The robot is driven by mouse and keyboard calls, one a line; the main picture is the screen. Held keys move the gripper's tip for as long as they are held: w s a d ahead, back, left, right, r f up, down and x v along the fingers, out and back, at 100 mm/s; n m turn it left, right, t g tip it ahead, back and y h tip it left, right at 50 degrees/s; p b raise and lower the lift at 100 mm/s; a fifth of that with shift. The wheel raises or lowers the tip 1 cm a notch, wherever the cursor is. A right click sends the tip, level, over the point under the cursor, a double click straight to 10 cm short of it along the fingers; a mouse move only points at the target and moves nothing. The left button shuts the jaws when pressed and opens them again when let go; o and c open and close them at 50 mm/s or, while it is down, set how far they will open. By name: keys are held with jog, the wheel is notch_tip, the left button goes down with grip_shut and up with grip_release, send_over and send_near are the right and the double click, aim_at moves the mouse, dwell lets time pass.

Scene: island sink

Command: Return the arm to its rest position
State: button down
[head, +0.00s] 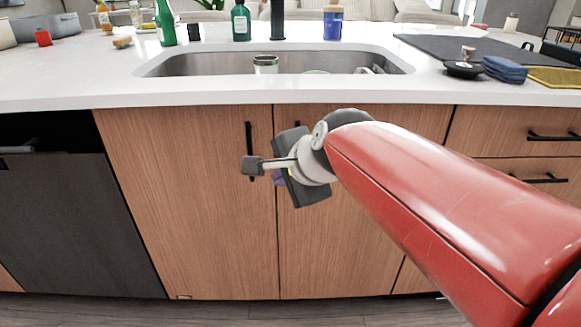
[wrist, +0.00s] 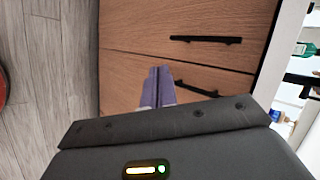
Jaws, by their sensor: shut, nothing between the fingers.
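My gripper shows in the wrist view (wrist: 157,86) as two purple-grey fingers close together, shut with nothing between them. My red arm reaches in from the lower right. The gripper is in front of the wooden cabinet doors (head: 190,200), below the counter edge. It holds nothing.
The white counter (head: 60,85) with the sink (head: 210,66) is above my gripper. A metal-rimmed cup (head: 265,64) stands in the sink. Bottles stand behind it. A dark dishwasher (head: 70,220) is at left. Black handles (head: 249,150) stick out from the cabinets. The floor (wrist: 40,80) looks clear.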

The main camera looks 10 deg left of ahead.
jog(key=s+d+f+n+h, duration=0.2)
jog(key=s+d, duration=0.3)
jog(key=d, duration=0.3)
jog(key=s+d+f+n+g+h, duration=0.1)
jog(key=s+d+f+n, duration=0.3)
jog(key=d, duration=0.4)
jog(key=s+d+f+n+h, duration=0.3)
jog(key=s+d+f, duration=0.1)
jog(key=d, duration=0.4)
jog(key=shift+s+d+f+n+g, duration=0.15)
jog(key=shift+s+d+n+g, duration=0.2)
jog(key=shift+s, duration=0.5)
